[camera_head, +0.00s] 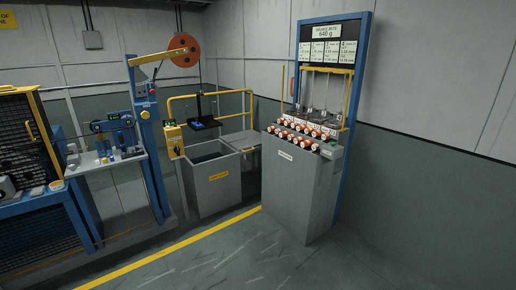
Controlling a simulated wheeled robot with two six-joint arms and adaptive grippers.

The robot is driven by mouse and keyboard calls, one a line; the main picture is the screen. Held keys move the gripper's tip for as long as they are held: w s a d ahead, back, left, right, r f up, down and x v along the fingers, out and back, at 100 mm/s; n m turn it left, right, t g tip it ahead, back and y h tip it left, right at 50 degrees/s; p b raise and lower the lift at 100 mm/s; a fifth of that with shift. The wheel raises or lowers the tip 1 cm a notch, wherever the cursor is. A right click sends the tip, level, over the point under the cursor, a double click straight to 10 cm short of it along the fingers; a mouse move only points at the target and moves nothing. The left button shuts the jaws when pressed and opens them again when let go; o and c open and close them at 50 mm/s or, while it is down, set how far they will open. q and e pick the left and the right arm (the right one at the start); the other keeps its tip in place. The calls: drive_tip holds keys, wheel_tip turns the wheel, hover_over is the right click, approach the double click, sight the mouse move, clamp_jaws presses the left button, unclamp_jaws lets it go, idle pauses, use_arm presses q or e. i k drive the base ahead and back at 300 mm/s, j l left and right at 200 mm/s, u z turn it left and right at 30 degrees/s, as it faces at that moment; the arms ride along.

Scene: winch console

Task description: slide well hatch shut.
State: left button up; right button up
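The well is a grey open-topped box (212,192) with a yellow label, standing on the floor near the middle of the view. Its dark opening shows at the left part of its top. A flat grey panel, seemingly the well hatch (241,139), lies to the right of the opening, with a small yellow piece by its front edge. The opening looks mostly uncovered. Neither of my grippers is in view.
A dark platform (204,123) hangs above the opening below a red pulley wheel (184,49). A yellow control box (173,139) stands at the well's left. A grey console (298,190) with several red-and-white knobs stands close at right. Yellow rails (223,93) run behind. The front floor is clear.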

sight(241, 141)
drive_tip(key=i+u, duration=0.1)
drive_tip(key=i, duration=0.9)
drive_tip(key=i+z, duration=0.15)
drive_tip(key=i, duration=0.35)
drive_tip(key=i+j+z, duration=0.1)
drive_tip(key=i, duration=0.35)
drive_tip(key=i+j+z, duration=0.15)
drive_tip(key=i, duration=0.35)
drive_tip(key=i+j+z, duration=0.1)
drive_tip(key=i+j, duration=0.15)
drive_tip(key=i, duration=0.2)
drive_tip(key=i+j+z, duration=0.15)
drive_tip(key=i, duration=0.3)
drive_tip(key=j, duration=0.1)
